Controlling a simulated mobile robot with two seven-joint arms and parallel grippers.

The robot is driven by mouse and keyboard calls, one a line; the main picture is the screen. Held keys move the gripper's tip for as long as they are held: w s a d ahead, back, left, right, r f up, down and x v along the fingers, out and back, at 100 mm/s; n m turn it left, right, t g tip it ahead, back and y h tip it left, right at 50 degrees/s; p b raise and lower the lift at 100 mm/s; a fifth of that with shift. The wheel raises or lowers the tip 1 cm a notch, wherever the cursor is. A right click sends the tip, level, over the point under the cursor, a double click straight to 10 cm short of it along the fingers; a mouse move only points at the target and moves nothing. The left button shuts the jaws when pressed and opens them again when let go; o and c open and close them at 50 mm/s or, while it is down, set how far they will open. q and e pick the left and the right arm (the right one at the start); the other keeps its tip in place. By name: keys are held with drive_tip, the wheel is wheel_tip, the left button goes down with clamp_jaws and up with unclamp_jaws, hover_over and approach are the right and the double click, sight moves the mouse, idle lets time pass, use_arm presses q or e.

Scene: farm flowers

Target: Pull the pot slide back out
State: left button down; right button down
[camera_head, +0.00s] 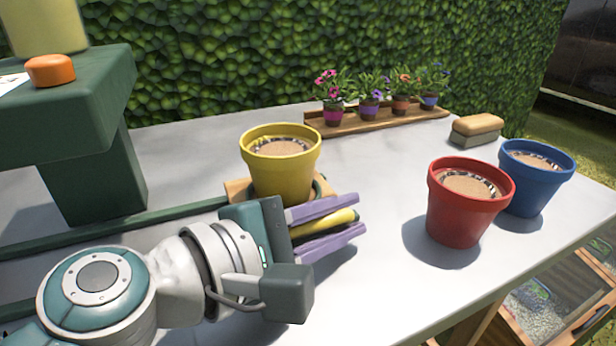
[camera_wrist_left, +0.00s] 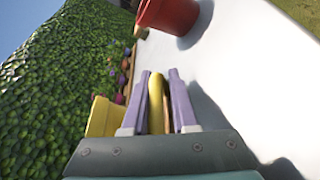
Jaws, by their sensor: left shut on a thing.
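The yellow pot (camera_head: 282,180), filled with brown soil, stands upright on the wooden pot slide (camera_head: 238,191) beside the green rail (camera_head: 110,236). My left gripper (camera_head: 348,217), with purple fingers, is shut on a yellow handle (camera_head: 325,223) just in front of the pot. In the left wrist view the handle (camera_wrist_left: 155,95) lies between the two fingers, and part of the yellow pot (camera_wrist_left: 103,118) shows to their left. The gripper body hides where the handle joins the slide. My right gripper is in neither view.
A green machine (camera_head: 90,150) with an orange button (camera_head: 50,70) stands at the left. A red pot (camera_head: 462,215) and a blue pot (camera_head: 530,195) stand at the right. A flower tray (camera_head: 375,127) and a brush (camera_head: 476,129) are behind. The table between yellow and red pots is clear.

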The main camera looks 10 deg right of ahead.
use_arm(q)
drive_tip(key=c, duration=1.2)
unclamp_jaws()
drive_tip(key=shift+w+r, duration=0.15)
drive_tip(key=shift+r, duration=0.2)
drive_tip(key=o, duration=0.4)
drive_tip(key=shift+w+d, duration=0.15)
drive_tip(key=shift+c, duration=0.2)
drive_tip(key=shift+f, duration=0.1)
drive_tip(key=p+v, duration=0.2)
drive_tip(key=v, duration=0.8)
